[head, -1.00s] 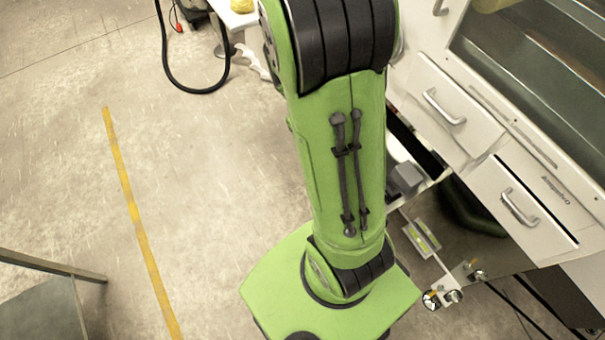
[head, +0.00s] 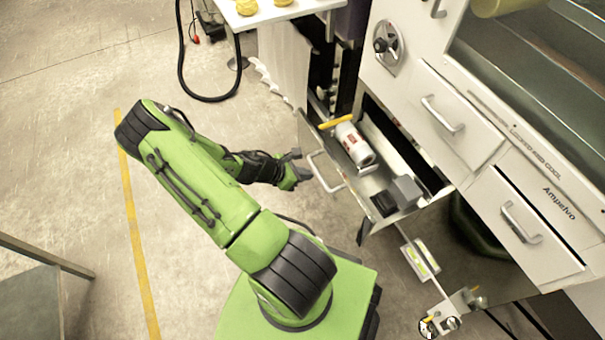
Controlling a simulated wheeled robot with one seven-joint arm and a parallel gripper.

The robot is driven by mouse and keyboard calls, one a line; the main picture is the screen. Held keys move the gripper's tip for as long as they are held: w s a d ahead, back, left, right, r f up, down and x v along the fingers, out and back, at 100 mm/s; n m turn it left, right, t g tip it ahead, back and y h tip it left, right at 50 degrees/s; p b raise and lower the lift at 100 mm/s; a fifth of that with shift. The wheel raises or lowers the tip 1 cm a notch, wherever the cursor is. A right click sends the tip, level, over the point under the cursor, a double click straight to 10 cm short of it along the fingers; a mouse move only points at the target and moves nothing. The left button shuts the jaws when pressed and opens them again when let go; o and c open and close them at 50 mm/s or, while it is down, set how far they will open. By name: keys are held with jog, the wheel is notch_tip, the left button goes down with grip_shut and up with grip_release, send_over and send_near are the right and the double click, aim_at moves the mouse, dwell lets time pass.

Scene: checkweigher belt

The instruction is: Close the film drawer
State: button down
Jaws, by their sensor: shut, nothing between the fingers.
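An open drawer (head: 372,232) juts out from the white cabinet, low on its left side. A bar handle (head: 326,172) is on its front panel. Inside it lie a white can with a red label (head: 354,145), a yellow-handled item (head: 337,122), a grey block (head: 406,190) and a dark block (head: 384,204). I cannot read any label that says this is the film drawer. My gripper (head: 303,173) is shut and empty, just left of the drawer front, close to the handle. I cannot tell whether it touches the handle.
Two more drawers, an upper one (head: 450,118) and one at the right (head: 525,225), look shut or nearly so. A handwheel (head: 384,44) sits on the cabinet. A white table (head: 290,10) with yellow objects stands behind.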

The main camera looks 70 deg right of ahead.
aim_at(337, 172)
jog(key=b+x, duration=0.1)
jog(key=x, duration=0.2)
jog(key=r+x, duration=0.1)
jog(key=x, duration=0.2)
jog(key=s+d+b+x, duration=0.1)
jog(key=x, duration=0.2)
jog(key=shift+s+d+r+b, duration=0.1)
jog(key=shift+r+b, duration=0.2)
jog(key=shift+b, duration=0.05)
jog(key=shift+s+d+r, duration=0.1)
jog(key=shift+s+d, duration=0.05)
jog(key=shift+d, duration=0.05)
